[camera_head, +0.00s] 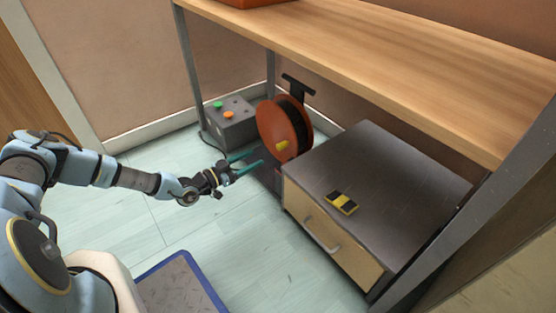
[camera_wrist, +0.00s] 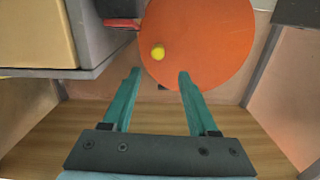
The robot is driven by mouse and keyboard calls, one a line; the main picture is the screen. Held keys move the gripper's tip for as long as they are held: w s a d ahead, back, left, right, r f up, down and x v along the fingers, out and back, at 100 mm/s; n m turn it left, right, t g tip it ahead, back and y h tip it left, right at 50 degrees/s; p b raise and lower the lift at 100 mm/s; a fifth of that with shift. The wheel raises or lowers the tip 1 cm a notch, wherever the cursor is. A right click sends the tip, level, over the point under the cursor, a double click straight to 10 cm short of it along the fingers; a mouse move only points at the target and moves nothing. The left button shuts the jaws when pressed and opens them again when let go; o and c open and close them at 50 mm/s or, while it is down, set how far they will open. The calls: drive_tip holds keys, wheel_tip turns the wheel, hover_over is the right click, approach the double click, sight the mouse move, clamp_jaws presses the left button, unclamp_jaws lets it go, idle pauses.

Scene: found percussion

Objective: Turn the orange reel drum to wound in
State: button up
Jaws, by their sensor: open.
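The orange reel drum (camera_head: 283,130) stands upright under the workbench, with a dark band around its middle and a black T-shaped handle (camera_head: 297,85) above it. A yellow knob (camera_head: 282,145) sticks out of its near face, off centre. In the wrist view the orange disc (camera_wrist: 205,40) fills the upper middle, with the yellow knob (camera_wrist: 158,53) above the gap between the fingers. My gripper (camera_head: 249,165) is open and empty, its teal fingers pointing at the drum just short of its face. The fingers also show in the wrist view (camera_wrist: 159,78), apart from the knob.
A grey cabinet (camera_head: 375,165) with a wooden drawer front stands close to the right of the drum; a yellow and black object (camera_head: 342,203) lies on it. A grey box with green and orange buttons (camera_head: 230,124) is behind left. The wooden bench top (camera_head: 400,50) hangs overhead.

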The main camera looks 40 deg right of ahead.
sight(278, 147)
drive_tip(key=d+b, duration=0.1)
drive_tip(key=d, duration=0.2)
drive_tip(key=d+b, duration=0.1)
drive_tip(key=d, duration=0.3)
drive_tip(key=s+d+b, duration=0.1)
drive_tip(key=d, duration=0.3)
drive_tip(key=shift+f, duration=0.25)
clamp_jaws()
idle(1.1)
